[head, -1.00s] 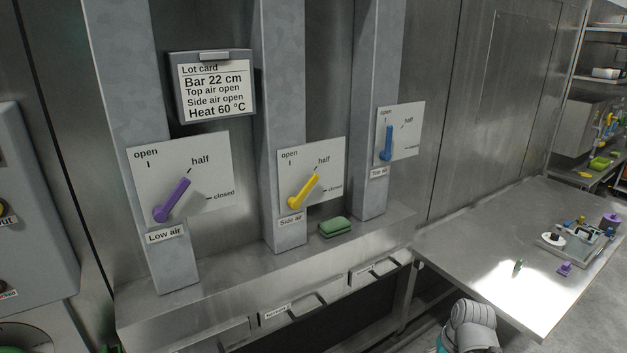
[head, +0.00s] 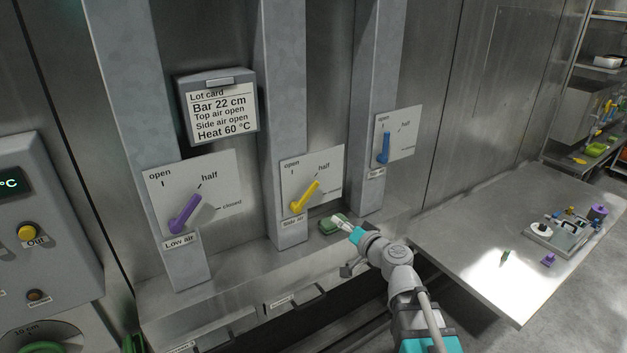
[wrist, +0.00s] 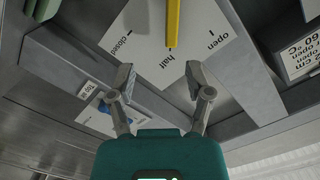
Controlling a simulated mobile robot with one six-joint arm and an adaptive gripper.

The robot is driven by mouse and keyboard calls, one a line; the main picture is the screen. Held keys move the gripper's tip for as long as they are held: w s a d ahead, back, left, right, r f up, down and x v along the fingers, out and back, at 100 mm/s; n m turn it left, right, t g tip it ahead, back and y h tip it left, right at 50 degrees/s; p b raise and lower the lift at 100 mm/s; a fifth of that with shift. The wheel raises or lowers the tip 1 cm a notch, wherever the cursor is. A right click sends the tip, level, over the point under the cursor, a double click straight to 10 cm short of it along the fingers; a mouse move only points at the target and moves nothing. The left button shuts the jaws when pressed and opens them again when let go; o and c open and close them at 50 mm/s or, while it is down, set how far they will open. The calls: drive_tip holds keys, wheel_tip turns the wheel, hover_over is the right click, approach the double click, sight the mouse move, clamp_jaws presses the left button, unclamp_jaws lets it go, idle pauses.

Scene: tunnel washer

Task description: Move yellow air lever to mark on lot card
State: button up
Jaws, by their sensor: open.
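The yellow air lever (head: 305,198) is on the white Side air plate (head: 327,163) on the middle post. It points up and right at the half mark; the open mark is to its upper left. The lot card (head: 222,112) reads Top air open, Side air open. My gripper (head: 339,222) is to the lower right of the lever, apart from it, in front of the green block. In the wrist view the open, empty fingers (wrist: 157,82) face the plate, and the lever (wrist: 173,24) shows beyond them with its tip at half.
A purple Low air lever (head: 184,214) at left points near half. A blue Top air lever (head: 384,148) at right points to open. A green block (head: 330,226) lies on the ledge beside the middle post. A steel table (head: 470,235) stands at right.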

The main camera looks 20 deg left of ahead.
drive_tip(key=shift+w+a+r+m+t+p, duration=0.15)
drive_tip(key=shift+a+r+m+t, duration=0.15)
drive_tip(key=shift+r, duration=0.3)
drive_tip(key=shift+w+a+r+m+t+p, duration=0.15)
drive_tip(key=shift+r+m+t, duration=0.15)
drive_tip(key=shift+r, duration=0.3)
drive_tip(key=shift+a, duration=0.15)
